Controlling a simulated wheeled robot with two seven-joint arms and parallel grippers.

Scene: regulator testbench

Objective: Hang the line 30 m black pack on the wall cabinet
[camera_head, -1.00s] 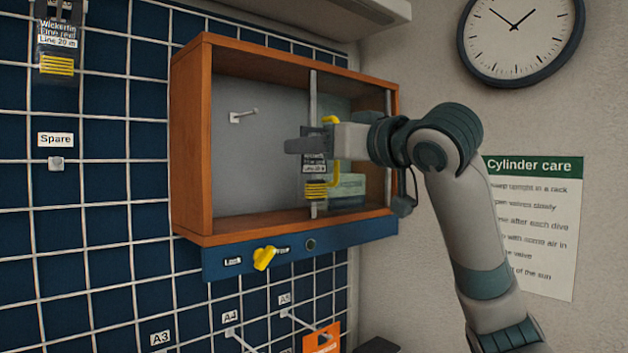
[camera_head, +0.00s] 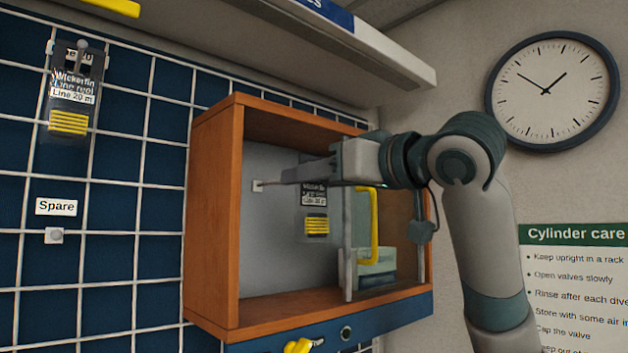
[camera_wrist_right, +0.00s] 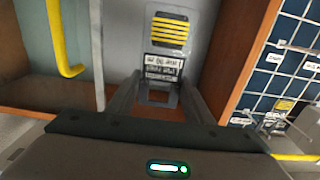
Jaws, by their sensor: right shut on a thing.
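The black line pack (camera_head: 314,208), with a white label and yellow stripes, hangs upright below my right gripper (camera_head: 304,172). The gripper is shut on its top part. The wrist view shows the pack (camera_wrist_right: 165,65) between the fingers (camera_wrist_right: 158,98). The wooden wall cabinet (camera_head: 216,220) is open on its left half, and the pack is at that opening. A peg (camera_head: 259,186) sticks out of the cabinet's grey back panel, just left of the pack. The peg's tip is near the fingers; I cannot tell whether it passes through the pack's hole. My left gripper is out of view.
A glass panel with a yellow handle (camera_head: 373,225) covers the cabinet's right half, close beside the pack. A pale green box (camera_head: 376,270) stands behind it. A similar 20 m reel (camera_head: 70,100) hangs on the blue grid wall at left. A shelf (camera_head: 350,40) overhangs above.

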